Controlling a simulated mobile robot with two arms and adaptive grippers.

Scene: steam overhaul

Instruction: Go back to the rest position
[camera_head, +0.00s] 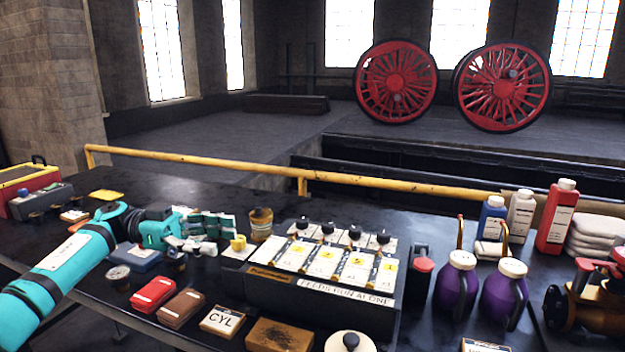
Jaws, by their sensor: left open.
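My left arm comes in from the left, teal with black joints. My left gripper (208,246) is open over the dark workbench (130,195), its white-grey fingers pointing right. A small yellow piece (238,243) on a white card lies just right of the fingertips. It looks apart from the fingers, but I cannot be sure. My right gripper is not in view.
A black labelled rack (320,298) fills the bench middle. Red (153,294) and brown (181,307) blocks lie in front of the gripper. Purple jugs (456,285) and bottles (521,212) stand at right. A yellow rail (240,167) runs behind; red wheels (396,84) stand beyond.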

